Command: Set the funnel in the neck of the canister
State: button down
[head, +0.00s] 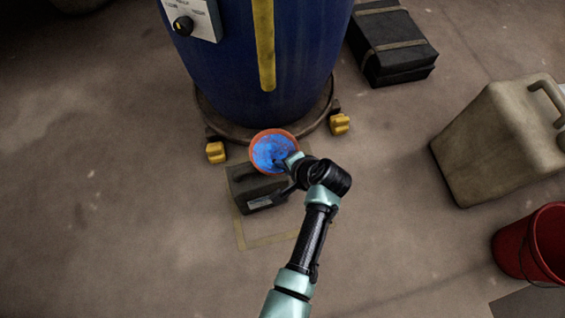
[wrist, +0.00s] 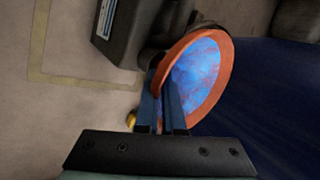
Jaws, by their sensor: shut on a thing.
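The funnel (head: 268,148) has an orange rim and a blue-stained inside. It shows over the back end of the canister in the head view. It also shows in the wrist view (wrist: 203,75), with its wide mouth toward the camera side. My gripper (head: 284,165) is shut on the funnel's rim, and its two fingers (wrist: 163,100) pinch the near edge in the wrist view. The canister (head: 251,190) is a dark grey-green box with a handle and a pale label, and stands on the floor. The funnel hides the canister's neck, so I cannot tell whether the spout is in it.
A large blue vat (head: 235,60) on a round dolly with yellow casters (head: 216,152) stands just behind. A black case (head: 392,45), a big beige jerrycan (head: 500,140) and a red bucket (head: 535,245) are to the right. A yellow floor marking (head: 239,235) surrounds the canister. The left floor is clear.

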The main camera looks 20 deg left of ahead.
jog(key=shift+f, duration=0.5)
dwell(0.3)
jog(key=c, duration=1)
grip_release()
jog(key=shift+o, duration=0.2)
jog(key=p+v, duration=0.7)
jog(key=v, duration=0.6)
jog(key=shift+f, duration=0.1)
